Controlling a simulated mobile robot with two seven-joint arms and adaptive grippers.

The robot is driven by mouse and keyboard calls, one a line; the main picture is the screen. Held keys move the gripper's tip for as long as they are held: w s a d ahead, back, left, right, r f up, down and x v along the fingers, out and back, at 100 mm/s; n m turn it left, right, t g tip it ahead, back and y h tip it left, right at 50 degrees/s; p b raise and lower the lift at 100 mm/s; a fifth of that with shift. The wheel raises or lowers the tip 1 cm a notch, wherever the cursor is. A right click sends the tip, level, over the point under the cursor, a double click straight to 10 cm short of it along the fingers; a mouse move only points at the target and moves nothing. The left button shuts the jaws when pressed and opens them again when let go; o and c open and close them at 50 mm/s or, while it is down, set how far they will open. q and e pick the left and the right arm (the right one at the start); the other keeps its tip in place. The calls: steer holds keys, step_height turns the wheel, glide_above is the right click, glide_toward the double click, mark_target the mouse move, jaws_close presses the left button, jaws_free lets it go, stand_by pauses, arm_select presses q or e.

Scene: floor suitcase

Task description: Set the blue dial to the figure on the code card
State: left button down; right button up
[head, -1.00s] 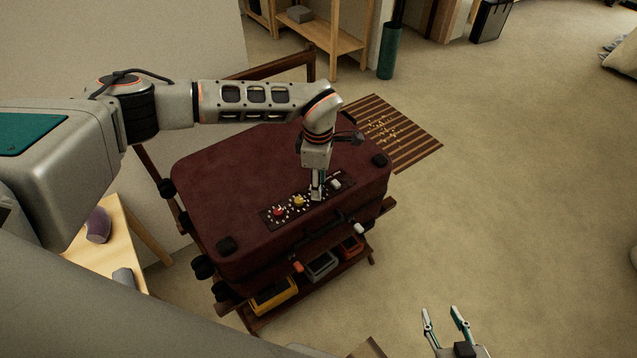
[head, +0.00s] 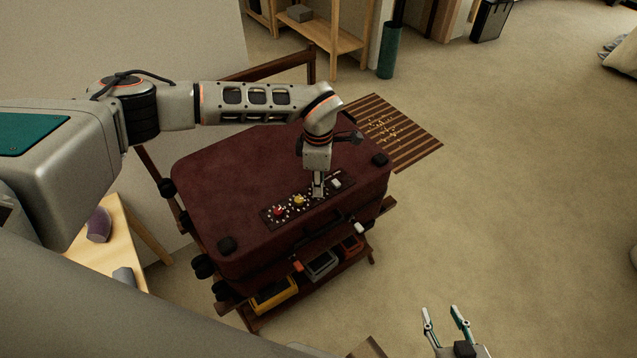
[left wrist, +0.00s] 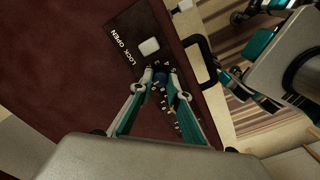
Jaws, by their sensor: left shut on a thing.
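A dark red suitcase (head: 235,175) lies flat on a low wooden rack, with a dark dial panel (head: 267,218) along its near edge. My left gripper (head: 318,195) points down at this panel. In the left wrist view its two fingers (left wrist: 161,73) are shut on the blue dial (left wrist: 161,79), one on each side. The fingers hide part of the dial and its figures, so I cannot read its setting. In the head view the gripper covers the blue dial. My right gripper (head: 446,317) is open and empty above the floor. I cannot make out a code card.
A red dial (head: 279,211) and a yellow dial (head: 298,200) sit left of my left gripper. A white slider (left wrist: 149,46) is beside the words LOCK OPEN. The floor at right is clear.

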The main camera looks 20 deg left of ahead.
arm_select(q)
steer(key=n, duration=0.5)
steer(key=shift+n, duration=0.4)
steer(key=n, duration=0.6)
steer(key=shift+p, duration=0.3)
steer(key=n, duration=0.4)
steer(key=shift+n, duration=2.3)
steer(key=shift+w, duration=0.1)
steer(key=c, duration=1.9)
jaws_free()
